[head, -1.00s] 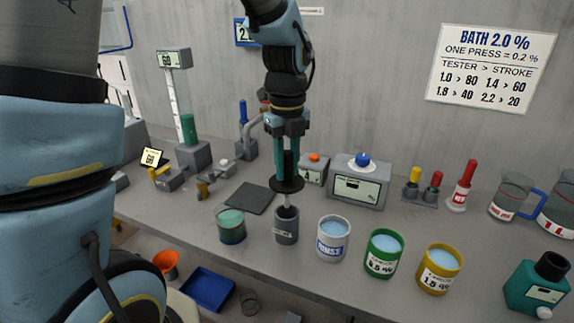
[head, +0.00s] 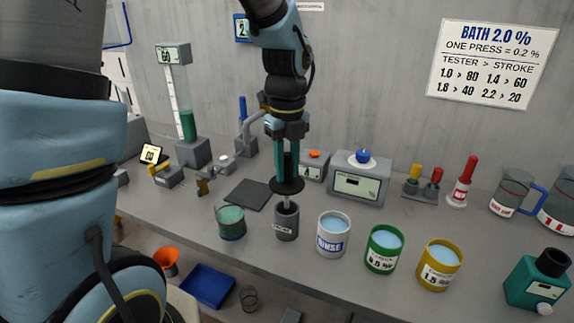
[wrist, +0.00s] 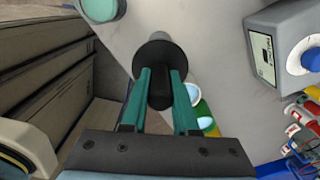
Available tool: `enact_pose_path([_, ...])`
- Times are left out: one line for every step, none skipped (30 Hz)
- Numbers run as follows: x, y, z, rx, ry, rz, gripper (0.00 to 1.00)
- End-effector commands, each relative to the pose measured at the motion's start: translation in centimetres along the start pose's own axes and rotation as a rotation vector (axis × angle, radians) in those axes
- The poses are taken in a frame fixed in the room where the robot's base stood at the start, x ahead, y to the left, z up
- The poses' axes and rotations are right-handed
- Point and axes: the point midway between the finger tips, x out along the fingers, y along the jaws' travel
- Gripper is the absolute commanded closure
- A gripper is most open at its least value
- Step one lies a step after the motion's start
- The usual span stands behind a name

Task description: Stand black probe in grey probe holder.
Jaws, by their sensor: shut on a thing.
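The black probe (head: 287,186) is upright in my gripper (head: 287,172), with a wide dark collar and a pale thin tip below it. The tip is at the mouth of the grey probe holder (head: 286,223), a labelled cup on the counter; I cannot tell how far inside it is. In the wrist view the probe (wrist: 158,60) sits between the two teal fingers of my gripper (wrist: 160,90), which are shut on it.
A green-filled glass (head: 231,223) stands just left of the holder. The white rinse cup (head: 332,237) stands just right, then green (head: 383,252) and yellow (head: 440,262) cups. A dark flat pad (head: 248,195) and a grey tester box (head: 358,180) lie behind.

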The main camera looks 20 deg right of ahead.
Motion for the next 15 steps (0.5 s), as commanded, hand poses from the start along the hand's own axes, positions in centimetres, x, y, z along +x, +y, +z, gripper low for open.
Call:
enact_pose_path([0.4,0.0,0.0,0.000,0.000,0.000,1.00])
enact_pose_path([0.5,0.0,0.0,0.000,0.000,0.000,1.00])
enact_pose_path([0.7,0.0,0.0,0.000,0.000,0.000,1.00])
enact_pose_path([0.8,0.0,0.0,0.000,0.000,0.000,1.00])
enact_pose_path([0.9,0.0,0.0,0.000,0.000,0.000,1.00])
enact_pose_path([1.1,0.0,0.0,0.000,0.000,0.000,1.00])
enact_pose_path([1.2,0.0,0.0,0.000,0.000,0.000,1.00])
enact_pose_path([1.4,0.0,0.0,-0.001,0.000,0.000,1.00])
enact_pose_path([1.5,0.0,0.0,-0.001,0.000,0.000,1.00])
enact_pose_path([1.6,0.0,0.0,-0.001,0.000,0.000,1.00])
enact_pose_path([1.8,0.0,0.0,-0.001,0.000,0.000,1.00])
enact_pose_path([1.9,0.0,0.0,-0.001,0.000,0.000,1.00])
enact_pose_path([2.1,0.0,0.0,-0.001,0.000,0.000,1.00])
enact_pose_path([2.2,0.0,0.0,-0.001,0.000,0.000,1.00])
enact_pose_path([2.4,0.0,0.0,-0.001,0.000,0.000,1.00])
